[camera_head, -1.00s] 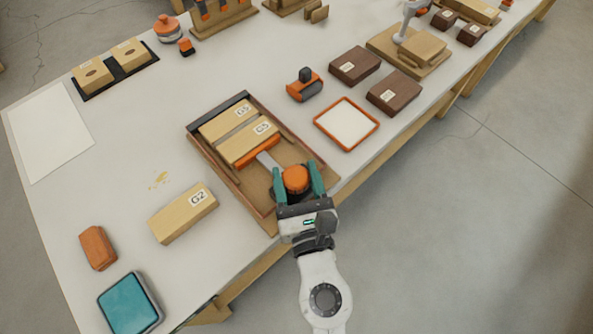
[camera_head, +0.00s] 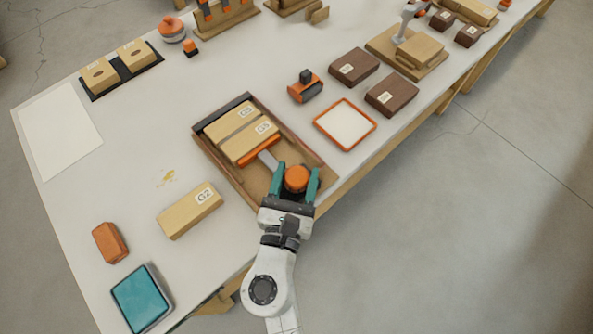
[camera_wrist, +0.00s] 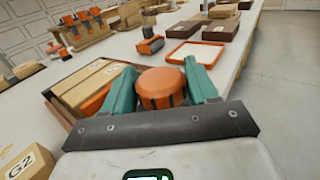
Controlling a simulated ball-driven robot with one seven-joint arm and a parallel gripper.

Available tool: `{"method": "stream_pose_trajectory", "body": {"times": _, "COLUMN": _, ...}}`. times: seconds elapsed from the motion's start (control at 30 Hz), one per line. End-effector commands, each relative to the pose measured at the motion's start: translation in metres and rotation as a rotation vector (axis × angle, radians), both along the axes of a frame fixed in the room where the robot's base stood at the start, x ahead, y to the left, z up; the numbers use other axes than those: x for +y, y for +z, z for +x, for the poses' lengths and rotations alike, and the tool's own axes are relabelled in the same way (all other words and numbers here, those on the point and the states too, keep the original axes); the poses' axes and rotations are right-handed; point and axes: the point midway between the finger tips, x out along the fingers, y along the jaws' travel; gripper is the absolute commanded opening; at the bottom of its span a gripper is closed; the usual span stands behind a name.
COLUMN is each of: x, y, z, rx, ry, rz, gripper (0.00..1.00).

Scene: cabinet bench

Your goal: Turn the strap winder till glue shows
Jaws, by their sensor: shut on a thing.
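The strap winder is an orange round knob (camera_head: 296,178) at the near end of a wooden tray (camera_head: 222,170). My gripper (camera_head: 297,177) is shut on this knob, with one teal finger on each side; the wrist view shows the knob (camera_wrist: 161,88) between both fingers. A grey strap or bar (camera_head: 268,160) runs from the knob to an orange bar (camera_head: 259,150) against two wooden blocks. The nearer block (camera_head: 249,145) and the farther block (camera_head: 231,122) lie side by side in the tray. No glue is visible at the block joint.
A block marked G2 (camera_head: 190,211) lies left of the tray. An orange block (camera_head: 110,242) and a teal pad (camera_head: 141,298) are at the near left. An orange-framed white tray (camera_head: 345,124) and dark boxes (camera_head: 391,96) stand to the right. A yellow smear (camera_head: 166,178) marks the bench.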

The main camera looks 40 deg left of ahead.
Motion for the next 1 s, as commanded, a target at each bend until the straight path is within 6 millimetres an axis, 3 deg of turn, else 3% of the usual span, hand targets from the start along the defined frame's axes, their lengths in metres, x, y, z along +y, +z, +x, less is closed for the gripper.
{"method": "stream_pose_trajectory", "body": {"times": 0.4, "x": 0.0010, "y": 0.0009, "z": -0.0004, "rx": -0.001, "ry": -0.191, "rz": -0.002, "gripper": 0.28}}
{"method": "stream_pose_trajectory", "body": {"times": 0.97, "x": 0.0006, "y": 0.0002, "z": 0.0002, "rx": -0.001, "ry": -0.221, "rz": 0.000, "gripper": 0.28}}
{"method": "stream_pose_trajectory", "body": {"times": 1.0, "x": 0.0006, "y": 0.0002, "z": 0.0002, "rx": -0.001, "ry": -0.221, "rz": 0.000, "gripper": 0.60}}
